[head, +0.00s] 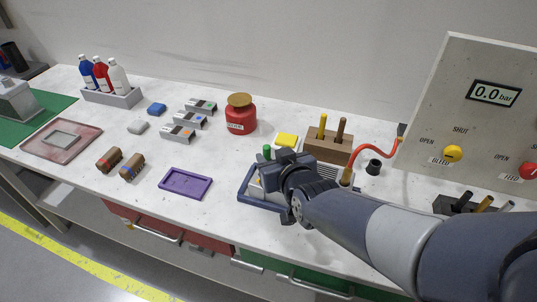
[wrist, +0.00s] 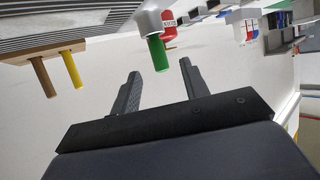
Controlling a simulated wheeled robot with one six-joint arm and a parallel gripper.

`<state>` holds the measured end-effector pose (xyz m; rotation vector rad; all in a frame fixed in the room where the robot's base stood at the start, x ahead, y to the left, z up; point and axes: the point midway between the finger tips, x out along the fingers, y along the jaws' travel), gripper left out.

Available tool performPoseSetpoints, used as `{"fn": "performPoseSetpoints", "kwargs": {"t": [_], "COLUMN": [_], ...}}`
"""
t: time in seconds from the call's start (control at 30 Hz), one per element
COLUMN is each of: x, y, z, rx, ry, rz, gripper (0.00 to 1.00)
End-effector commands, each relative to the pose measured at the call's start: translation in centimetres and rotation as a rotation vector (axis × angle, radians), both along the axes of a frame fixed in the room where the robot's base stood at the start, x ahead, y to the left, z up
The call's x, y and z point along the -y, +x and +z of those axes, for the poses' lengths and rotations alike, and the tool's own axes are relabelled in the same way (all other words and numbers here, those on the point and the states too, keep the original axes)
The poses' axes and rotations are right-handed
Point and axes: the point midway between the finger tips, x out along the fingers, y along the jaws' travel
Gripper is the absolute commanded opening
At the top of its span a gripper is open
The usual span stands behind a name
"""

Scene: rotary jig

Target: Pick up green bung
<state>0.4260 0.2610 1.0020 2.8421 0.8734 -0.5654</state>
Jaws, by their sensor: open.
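The green bung (head: 267,151) shows as a small green top just left of my gripper in the head view. In the wrist view the green bung (wrist: 157,53) is a short cylinder against a grey-white part (wrist: 152,20). The view is inverted, and the bung lies between the lines of the two fingers, beyond their tips. My gripper (wrist: 160,74) is open with nothing between its fingers. In the head view my wrist covers the fingers and much of the blue-framed fixture (head: 246,190).
A wooden block (head: 318,147) with a yellow and a brown peg stands behind right, near a red hose (head: 374,152). A yellow block (head: 287,140) and red jar (head: 240,118) are behind. A purple tray (head: 186,184) lies left. A panel (head: 470,120) stands right.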

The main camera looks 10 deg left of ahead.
Motion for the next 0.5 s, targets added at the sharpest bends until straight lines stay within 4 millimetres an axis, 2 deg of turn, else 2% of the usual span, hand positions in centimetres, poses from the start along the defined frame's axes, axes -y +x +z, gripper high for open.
{"fn": "performPoseSetpoints", "kwargs": {"t": [0.1,0.5], "x": [-0.6,-1.9], "y": [1.0,2.8], "z": [-0.5,-1.6], "rx": [-0.001,-0.002], "ry": [0.000,-0.002], "rz": [-0.001,0.000], "gripper": [0.43,0.43]}}
